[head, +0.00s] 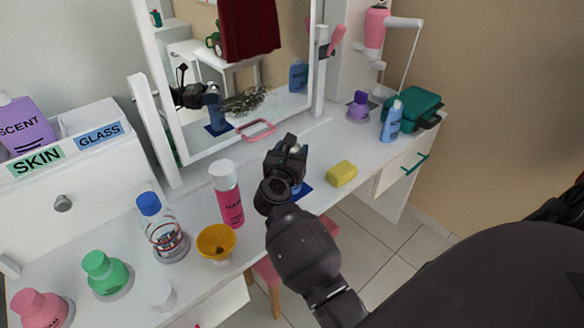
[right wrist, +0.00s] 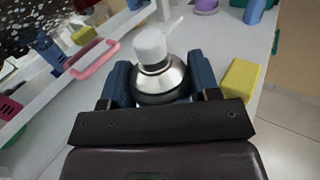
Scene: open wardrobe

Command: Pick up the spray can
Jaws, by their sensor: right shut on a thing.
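The spray can (right wrist: 155,70) has a white cap and a silver, domed top in the right wrist view. It stands between the blue fingers of my right gripper (right wrist: 160,85), which is shut on it. In the head view, my right gripper (head: 289,150) is over the middle of the white vanity top, in front of the mirror. It hides nearly all of the can there. A dark blue mat (head: 303,191) shows partly beside the gripper. I cannot tell whether the can's base touches the surface. My left gripper is not in view.
A pink bottle with a white cap (head: 229,198) and an orange bowl (head: 216,243) stand left of my gripper. A yellow sponge (head: 341,173) lies to its right. Behind are a pink frame (head: 256,130) and the mirror (head: 165,95). A blue bottle (head: 391,122) stands further right.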

